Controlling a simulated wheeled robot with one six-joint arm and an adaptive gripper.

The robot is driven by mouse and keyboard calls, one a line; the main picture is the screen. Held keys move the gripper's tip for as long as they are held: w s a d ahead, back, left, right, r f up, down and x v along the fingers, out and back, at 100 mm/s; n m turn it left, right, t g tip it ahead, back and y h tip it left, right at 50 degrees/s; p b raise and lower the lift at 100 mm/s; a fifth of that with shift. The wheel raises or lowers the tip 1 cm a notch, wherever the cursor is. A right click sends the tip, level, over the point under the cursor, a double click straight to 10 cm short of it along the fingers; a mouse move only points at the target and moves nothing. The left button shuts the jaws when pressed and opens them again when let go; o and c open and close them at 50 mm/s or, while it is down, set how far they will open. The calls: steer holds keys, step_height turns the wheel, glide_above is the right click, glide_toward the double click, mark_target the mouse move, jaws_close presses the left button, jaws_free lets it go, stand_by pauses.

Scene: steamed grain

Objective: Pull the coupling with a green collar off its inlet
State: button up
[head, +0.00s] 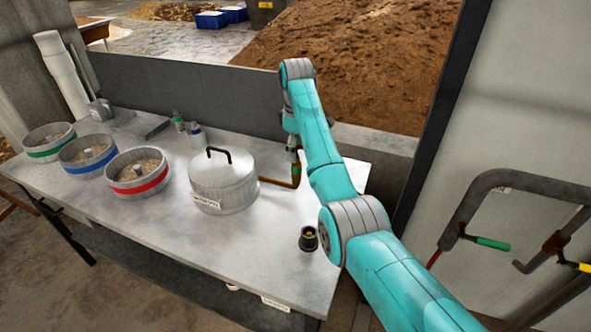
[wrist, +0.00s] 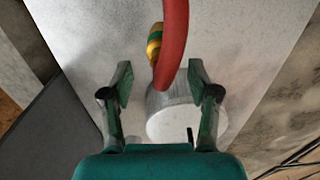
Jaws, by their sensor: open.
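The coupling with a green collar (wrist: 154,44) shows in the wrist view as a brass-yellow piece with a green band, beside and partly behind a red hose (wrist: 173,30). My gripper (wrist: 160,82) is open, with one finger on each side of the red hose in the picture; the coupling lies beyond the fingertips. I cannot tell whether anything touches. In the head view my gripper (head: 293,142) points down above a brass elbow pipe (head: 284,184) beside the lidded pot (head: 222,183). The joint of coupling and inlet is too small to make out there.
Three round pans with green (head: 48,142), blue (head: 88,155) and red (head: 138,172) bands stand on the metal table (head: 250,262) at left. Small bottles (head: 195,133) stand behind the pot. A black cup-like fitting (head: 308,239) stands near the front right. A pipe rack (head: 520,182) is at right.

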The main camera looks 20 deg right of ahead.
mark_target(297, 163)
step_height(297, 163, down, 7)
steer(key=shift+s+d, duration=0.1)
steer(key=shift+s+f, duration=0.15)
steer(key=shift+f, duration=0.85)
stand_by(0.5)
jaws_close()
steer(key=shift+r, duration=0.35)
steer(key=shift+w+r, duration=0.2)
steer(key=shift+r, duration=2.65)
